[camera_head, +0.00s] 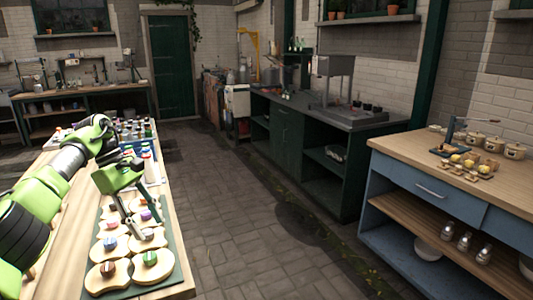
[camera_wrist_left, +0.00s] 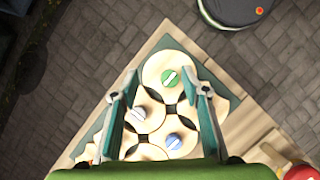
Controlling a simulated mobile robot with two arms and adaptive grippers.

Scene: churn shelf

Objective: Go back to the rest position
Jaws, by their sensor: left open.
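My left gripper (camera_head: 138,222) hangs over the green mat (camera_head: 174,272) on the wooden table at the left. Its fingers are spread with nothing between them, as the left wrist view (camera_wrist_left: 160,85) also shows. Several pale wooden pieces lie on the mat, each with a coloured knob on top. They include a green knob (camera_head: 150,257), a brown knob (camera_head: 108,268) and a blue knob (camera_head: 110,243). The left wrist view shows the green knob (camera_wrist_left: 169,78), a whitish knob (camera_wrist_left: 138,114) and the blue knob (camera_wrist_left: 173,142) beyond and between the fingers. My right gripper is out of view.
Several small bottles (camera_head: 138,130) stand at the table's far end, near my left arm. A blue workbench (camera_head: 415,190) with pots and small items stands at the right. A dark counter (camera_head: 300,115) runs along the wall. The paved floor (camera_head: 230,210) between is clear.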

